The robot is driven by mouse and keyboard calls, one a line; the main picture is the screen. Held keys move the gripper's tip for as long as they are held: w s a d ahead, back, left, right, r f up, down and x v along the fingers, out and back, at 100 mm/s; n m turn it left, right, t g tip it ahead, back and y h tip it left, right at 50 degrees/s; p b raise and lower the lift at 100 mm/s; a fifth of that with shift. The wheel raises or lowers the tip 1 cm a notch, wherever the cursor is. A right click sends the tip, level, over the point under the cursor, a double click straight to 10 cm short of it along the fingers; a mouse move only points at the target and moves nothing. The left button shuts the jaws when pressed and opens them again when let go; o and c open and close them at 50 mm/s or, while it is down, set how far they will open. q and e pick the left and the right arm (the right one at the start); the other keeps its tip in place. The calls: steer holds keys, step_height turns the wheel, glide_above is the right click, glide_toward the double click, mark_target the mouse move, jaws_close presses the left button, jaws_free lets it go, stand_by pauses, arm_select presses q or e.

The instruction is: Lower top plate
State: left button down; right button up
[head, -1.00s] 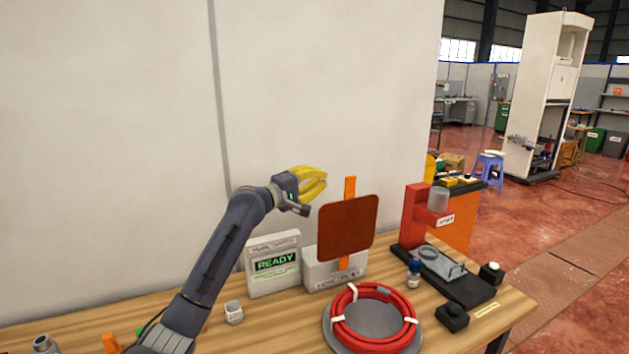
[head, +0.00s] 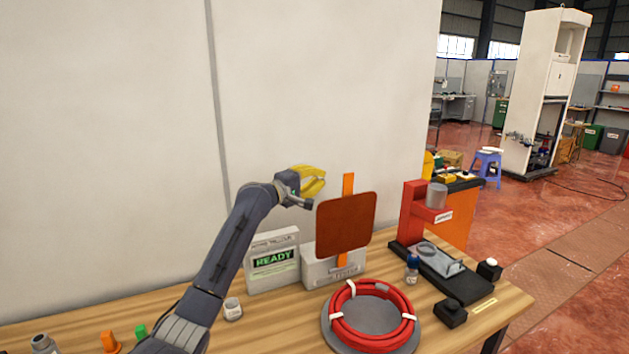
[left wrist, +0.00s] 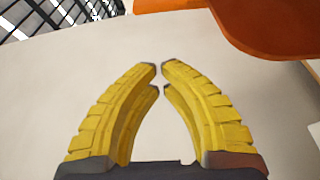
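A rust-brown square plate (head: 346,226) with rounded corners stands upright on an orange post (head: 348,184) above a pale base block (head: 318,270). In the left wrist view an orange plate edge (left wrist: 275,30) crosses the top right. My left gripper (head: 323,181) is up and to the left of the plate, apart from it. Its yellow fingers (left wrist: 162,75) curve together with only a narrow gap at the tips, and nothing is between them. A red hose coil (head: 350,330) with white ties lies on a grey round plate (head: 375,314). My right gripper is out of view.
A "READY" panel (head: 274,262) and a small jar (head: 233,309) stand near my left arm. A red press-like stand (head: 412,212), a blue-capped bottle (head: 412,268) and black button boxes (head: 451,313) are at the right. A plain wall (head: 330,90) rises behind the bench.

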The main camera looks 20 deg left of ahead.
arm_select(q)
steer(key=w+d, duration=0.2)
steer(key=d, duration=0.3)
steer(key=shift+w+d, duration=0.2)
steer(key=shift+d, duration=0.15)
stand_by(0.3)
steer(key=shift+s+d, duration=0.1)
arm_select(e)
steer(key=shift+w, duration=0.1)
